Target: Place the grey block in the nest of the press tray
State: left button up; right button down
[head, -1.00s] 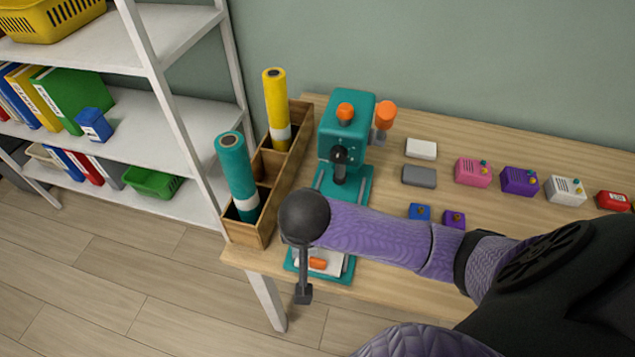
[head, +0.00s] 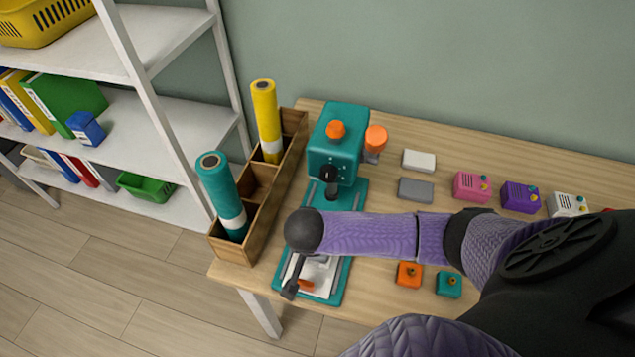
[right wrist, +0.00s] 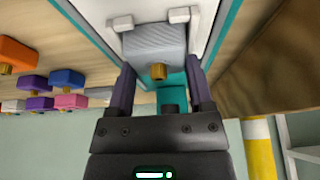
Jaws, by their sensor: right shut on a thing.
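The grey block (right wrist: 153,43) with a brass knob is between the fingers of my right gripper (right wrist: 160,66) in the right wrist view, and the gripper is shut on it. The block is over the white press tray (right wrist: 97,12), close to two pale stops of the nest. I cannot tell whether it touches the tray floor. In the head view my right gripper (head: 290,289) is over the front of the tray (head: 325,272), below the teal press (head: 336,150). The held block is hidden there. My left gripper is out of view.
A wooden bin (head: 254,222) with teal and yellow rolls stands left of the press. A flat grey piece (head: 416,190) and a white one (head: 418,160) lie right of it.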

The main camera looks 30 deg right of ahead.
aim_at(312, 268)
jog(key=shift+r, duration=0.1)
grip_release()
jog(key=p+v, duration=0.5)
jog(key=v, duration=0.7)
jog(key=shift+p, duration=0.4)
jog(key=shift+w+d, duration=0.1)
